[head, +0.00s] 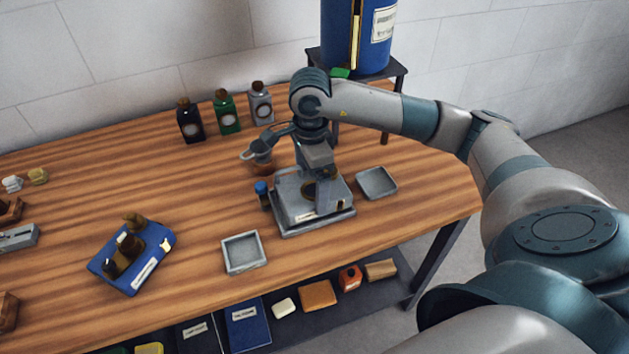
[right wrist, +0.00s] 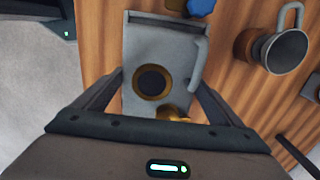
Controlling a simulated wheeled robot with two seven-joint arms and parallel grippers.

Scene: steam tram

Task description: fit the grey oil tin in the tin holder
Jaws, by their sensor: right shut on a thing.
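A flat grey boxy piece with a brass-ringed dark round cap, which looks like the grey oil tin (head: 290,194), is under my right gripper (head: 325,197). In the right wrist view this grey tin (right wrist: 150,50) lies between the fingers of my right gripper (right wrist: 158,88), which are shut on it. A small brass part shows near the palm. A grey base with a raised edge, perhaps the tin holder (head: 318,226), is directly below. My fingers hide part of both, and I cannot tell whether the tin is fully seated. My left gripper is not in view.
A blue-topped small item (head: 262,189) and a copper pot (head: 262,165) with a grey handled cup stand close by. Shallow grey trays (head: 242,268) (head: 376,196) flank the base. Black, green and grey bottles (head: 261,102) stand behind. A blue labelled piece (head: 112,268) lies left.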

